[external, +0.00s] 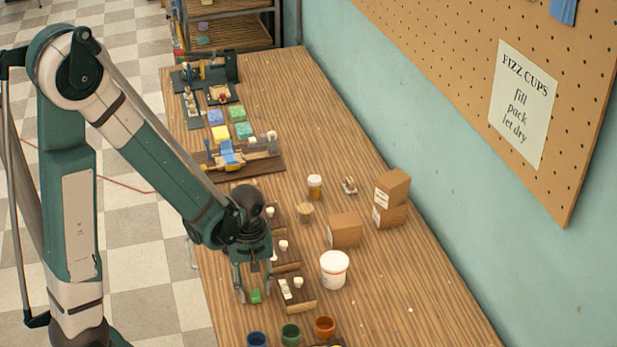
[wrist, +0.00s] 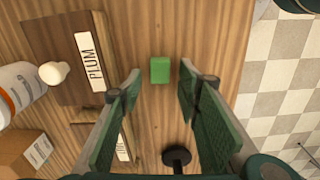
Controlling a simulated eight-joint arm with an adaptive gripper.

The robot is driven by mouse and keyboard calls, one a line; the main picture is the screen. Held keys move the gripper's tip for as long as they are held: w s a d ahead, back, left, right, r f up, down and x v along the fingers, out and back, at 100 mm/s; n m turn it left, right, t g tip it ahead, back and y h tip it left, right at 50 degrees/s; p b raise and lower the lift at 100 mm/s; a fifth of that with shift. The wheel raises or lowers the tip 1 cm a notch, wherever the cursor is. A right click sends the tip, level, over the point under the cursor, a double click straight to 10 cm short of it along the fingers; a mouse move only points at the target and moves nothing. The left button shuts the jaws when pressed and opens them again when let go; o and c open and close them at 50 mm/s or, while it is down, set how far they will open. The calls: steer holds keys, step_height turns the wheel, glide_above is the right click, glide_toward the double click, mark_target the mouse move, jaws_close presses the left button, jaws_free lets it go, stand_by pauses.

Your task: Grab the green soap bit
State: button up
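The green soap bit (external: 255,295) is a small green block lying on the wooden table near its left edge. It also shows in the wrist view (wrist: 160,70), a little above centre. My gripper (external: 255,283) is open above and around the soap bit in the external view. In the wrist view, the two fingertips (wrist: 160,82) are spread wide on the left and right of the block. The gap between each finger and the block is clear, so nothing is held.
A dark wooden block labelled PLUM (wrist: 60,50) with a white knob lies close left of the soap bit in the wrist view. A white tub (external: 334,270), brown boxes (external: 345,230) and cups (external: 290,334) stand nearby. The table edge drops to checkered floor.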

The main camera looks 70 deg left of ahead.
mark_target(254, 290)
steer(key=c, duration=0.8)
steer(key=shift+r, duration=0.1)
steer(key=shift+r+p, duration=1.15)
steer(key=shift+r, duration=3.75)
